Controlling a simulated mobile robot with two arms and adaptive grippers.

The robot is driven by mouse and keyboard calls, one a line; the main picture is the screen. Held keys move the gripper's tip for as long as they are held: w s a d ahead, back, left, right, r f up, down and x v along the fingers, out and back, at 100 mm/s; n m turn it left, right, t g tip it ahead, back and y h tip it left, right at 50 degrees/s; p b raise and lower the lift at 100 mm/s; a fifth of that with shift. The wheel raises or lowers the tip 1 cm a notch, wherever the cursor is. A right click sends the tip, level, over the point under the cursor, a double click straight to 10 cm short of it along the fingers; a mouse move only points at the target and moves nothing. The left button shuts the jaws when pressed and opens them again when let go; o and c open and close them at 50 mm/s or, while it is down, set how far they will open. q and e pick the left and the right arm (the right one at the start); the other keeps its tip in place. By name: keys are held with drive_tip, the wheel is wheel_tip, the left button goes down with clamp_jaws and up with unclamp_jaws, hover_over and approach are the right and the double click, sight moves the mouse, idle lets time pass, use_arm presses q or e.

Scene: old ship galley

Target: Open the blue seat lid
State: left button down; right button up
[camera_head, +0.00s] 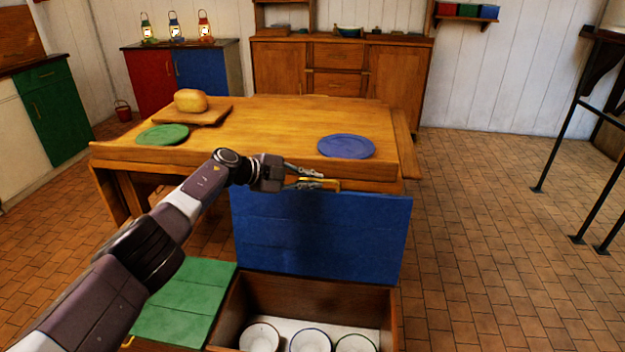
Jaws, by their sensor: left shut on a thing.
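The blue seat lid (320,236) stands raised, close to upright, at the far side of the open seat box (300,293). My left gripper (318,179) is at the lid's top edge, shut on its brass handle (330,184). My left arm reaches in from the lower left, over the green seat lid (182,305), which lies flat beside the open box. Inside the box are several white bowls or cups (310,341), partly cut off by the frame's bottom edge. My right gripper is not in view.
A wooden table (270,125) stands right behind the raised lid. It carries a green plate (162,134), a blue plate (346,146) and a loaf (190,100) on a board. The tiled floor (490,240) to the right is clear.

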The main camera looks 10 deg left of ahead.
use_arm(q)
drive_tip(key=shift+r, duration=0.2)
drive_tip(key=c, duration=2)
unclamp_jaws()
drive_tip(key=shift+c, duration=0.2)
drive_tip(key=shift+v, duration=0.8)
drive_tip(key=v, duration=1)
drive_tip(key=shift+s+a+r, duration=0.1)
drive_tip(key=shift+s+a, duration=0.05)
